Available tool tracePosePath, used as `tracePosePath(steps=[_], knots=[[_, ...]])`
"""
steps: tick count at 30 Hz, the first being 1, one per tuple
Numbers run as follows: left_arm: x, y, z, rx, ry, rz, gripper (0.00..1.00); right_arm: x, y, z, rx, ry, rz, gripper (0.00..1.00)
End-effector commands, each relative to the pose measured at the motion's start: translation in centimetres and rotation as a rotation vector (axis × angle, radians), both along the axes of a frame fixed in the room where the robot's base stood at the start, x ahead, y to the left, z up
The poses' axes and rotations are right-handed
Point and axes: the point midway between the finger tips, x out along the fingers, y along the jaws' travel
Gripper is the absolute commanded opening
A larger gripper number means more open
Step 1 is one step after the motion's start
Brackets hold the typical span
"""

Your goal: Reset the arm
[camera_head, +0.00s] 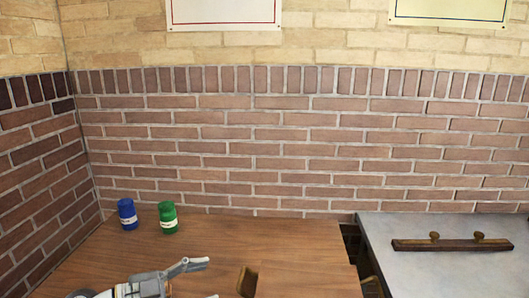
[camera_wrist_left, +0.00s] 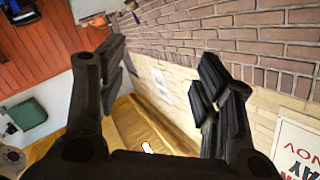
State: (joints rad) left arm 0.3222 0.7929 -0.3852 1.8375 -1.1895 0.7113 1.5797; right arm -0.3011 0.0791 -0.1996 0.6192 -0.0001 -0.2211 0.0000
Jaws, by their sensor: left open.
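My left gripper (camera_head: 205,279) is low in the head view, over the wooden table (camera_head: 270,233), partly cut off by the bottom edge. In the left wrist view its two dark fingers (camera_wrist_left: 160,70) stand wide apart with nothing between them. The rest of my left arm is mostly out of view. My right gripper is not in view.
A blue can (camera_head: 127,214) and a green can (camera_head: 168,217) stand at the table's back left. Brown wooden parts (camera_head: 246,281) show at the bottom. A grey table (camera_head: 450,260) at right holds a dark bar with two knobs (camera_head: 452,244). A brick wall (camera_head: 270,140) closes the back.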

Motion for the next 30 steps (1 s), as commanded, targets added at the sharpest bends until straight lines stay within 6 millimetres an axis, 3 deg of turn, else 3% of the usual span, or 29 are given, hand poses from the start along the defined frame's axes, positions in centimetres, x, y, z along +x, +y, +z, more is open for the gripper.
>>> tracePosePath(steps=[1,4,7,11,14,20,25,30], knots=[[-0.1,-0.9,1.1,-0.088,-0.045,0.046,0.60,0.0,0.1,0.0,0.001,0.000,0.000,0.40],[0.4,-1.2,3.3,-0.235,-0.121,0.177,0.60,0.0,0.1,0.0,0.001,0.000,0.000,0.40],[0.9,-0.1,4.4,-0.350,-0.155,0.346,0.60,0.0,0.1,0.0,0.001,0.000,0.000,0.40],[1.2,2.7,3.8,-0.436,-0.136,0.598,0.60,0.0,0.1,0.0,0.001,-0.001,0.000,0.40],[0.9,5.3,1.8,-0.451,-0.069,0.799,0.60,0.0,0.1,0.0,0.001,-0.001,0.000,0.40],[-2.4,9.6,-5.7,-0.344,0.190,1.147,0.60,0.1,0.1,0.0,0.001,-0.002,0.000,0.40],[-8.7,10.9,-13.3,-0.140,0.507,1.317,0.60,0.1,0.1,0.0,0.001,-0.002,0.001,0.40],[-15.9,10.1,-18.5,0.070,0.797,1.334,0.60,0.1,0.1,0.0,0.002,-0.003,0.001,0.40]])
